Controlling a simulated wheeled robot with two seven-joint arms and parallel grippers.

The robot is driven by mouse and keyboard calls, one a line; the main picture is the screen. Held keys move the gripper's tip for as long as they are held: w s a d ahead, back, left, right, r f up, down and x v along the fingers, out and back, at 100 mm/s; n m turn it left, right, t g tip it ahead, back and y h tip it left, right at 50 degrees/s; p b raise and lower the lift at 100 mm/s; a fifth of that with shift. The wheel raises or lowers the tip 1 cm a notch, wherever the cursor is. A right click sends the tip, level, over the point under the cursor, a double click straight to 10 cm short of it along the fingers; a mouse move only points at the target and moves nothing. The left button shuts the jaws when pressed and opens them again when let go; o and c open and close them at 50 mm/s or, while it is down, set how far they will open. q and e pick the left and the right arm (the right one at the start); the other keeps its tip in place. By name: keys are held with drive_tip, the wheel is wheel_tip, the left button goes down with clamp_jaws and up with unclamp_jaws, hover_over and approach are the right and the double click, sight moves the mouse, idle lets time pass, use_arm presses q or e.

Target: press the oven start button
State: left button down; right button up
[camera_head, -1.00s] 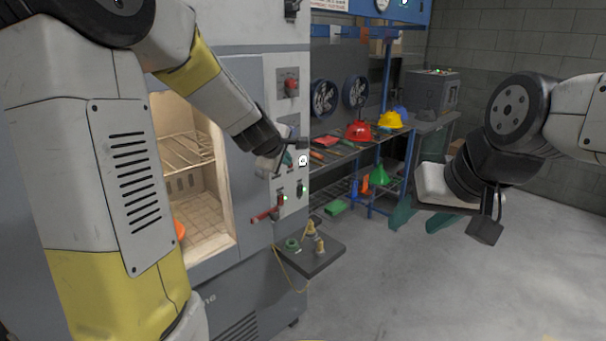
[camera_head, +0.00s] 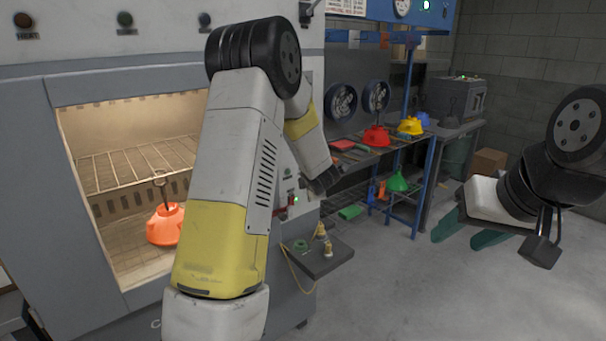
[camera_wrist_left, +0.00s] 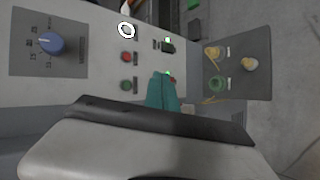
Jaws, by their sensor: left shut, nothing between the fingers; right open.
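The grey oven (camera_head: 60,150) stands at the left, its lit chamber open to view. In the left wrist view its control panel (camera_wrist_left: 90,75) shows a green button (camera_wrist_left: 126,85), a red button (camera_wrist_left: 127,58), a blue knob (camera_wrist_left: 50,43) and a dark switch (camera_wrist_left: 168,46). I cannot read which is the start button. My left gripper (camera_wrist_left: 162,90) is shut and empty, its teal fingertips over the panel, right of the green button. Contact cannot be told. In the head view my left arm hides this gripper and most of the panel. My right gripper (camera_head: 467,233) is open and empty over the floor.
An orange hood (camera_head: 165,226) with a hook is inside the oven. A small side shelf (camera_head: 318,258) with brass and green parts juts out below the panel. A blue rack (camera_head: 404,165) holds red, yellow and green hoods. The floor at right is clear.

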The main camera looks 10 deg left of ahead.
sight(289, 174)
use_arm(q)
drive_tip(key=w+a, duration=0.5)
drive_tip(key=a, duration=0.2)
drive_tip(key=shift+w, duration=0.2)
idle(2.0)
drive_tip(key=shift+w+a, duration=0.25)
drive_tip(key=shift+a, duration=0.05)
drive_tip(key=shift+w+a+r, duration=0.15)
drive_tip(key=shift+w+a, duration=0.15)
drive_tip(key=shift+a, duration=0.5)
idle(1.0)
drive_tip(key=shift+s+d, duration=0.3)
drive_tip(key=shift+s, duration=0.4)
